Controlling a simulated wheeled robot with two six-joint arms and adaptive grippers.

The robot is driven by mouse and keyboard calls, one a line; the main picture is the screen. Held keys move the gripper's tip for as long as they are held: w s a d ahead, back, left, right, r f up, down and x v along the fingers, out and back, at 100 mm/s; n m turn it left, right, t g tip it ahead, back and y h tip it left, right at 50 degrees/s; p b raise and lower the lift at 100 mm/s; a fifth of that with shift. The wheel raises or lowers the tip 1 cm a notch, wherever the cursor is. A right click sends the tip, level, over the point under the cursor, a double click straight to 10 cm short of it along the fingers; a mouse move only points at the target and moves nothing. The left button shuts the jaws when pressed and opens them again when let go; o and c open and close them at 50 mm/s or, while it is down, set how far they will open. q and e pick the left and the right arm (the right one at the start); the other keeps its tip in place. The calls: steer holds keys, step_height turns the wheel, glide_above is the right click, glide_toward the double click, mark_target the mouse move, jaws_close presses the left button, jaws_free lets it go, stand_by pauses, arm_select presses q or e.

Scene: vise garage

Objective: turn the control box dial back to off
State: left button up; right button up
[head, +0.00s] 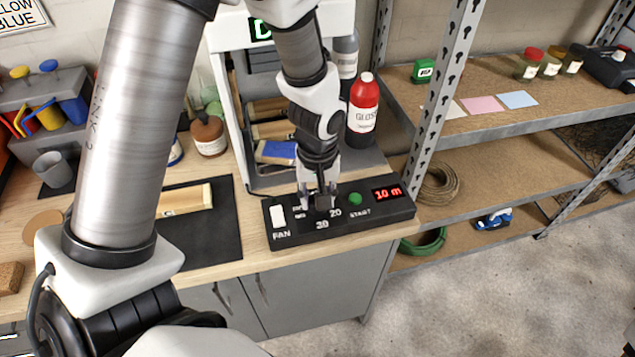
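The black control box (385,212) sits near the front edge of the wooden bench. It has a white FAN switch (278,216), a green START button (355,199) and a red display (387,194) reading "10 m". The dial (321,204) is a dark knob in the middle of the box, with 20 and 30 printed near it. My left gripper (319,198) points down over the dial, one fingertip on each side of it. The gripper hides much of the dial and its pointer, and I cannot tell whether the fingers touch it. My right gripper is not in view.
A white-framed cabinet (226,105) stands behind the box, with a red bottle (364,108) beside it. A black mat (215,235) with a wooden block (184,200) lies to the left. A metal shelf post (437,90) rises at the right.

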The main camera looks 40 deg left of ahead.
arm_select(q)
steer(key=n+b, duration=0.1)
steer(key=n, duration=0.4)
steer(key=shift+s+f+n, duration=0.1)
steer(key=shift+f+n, duration=0.05)
steer(key=shift+n, duration=0.15)
steer(key=n+b, duration=0.1)
steer(key=n, duration=0.4)
steer(key=shift+n, duration=0.3)
steer(key=o, duration=1.2)
steer(key=shift+c, duration=0.2)
steer(key=shift+r, duration=0.2)
step_height(320, 180, up, 12)
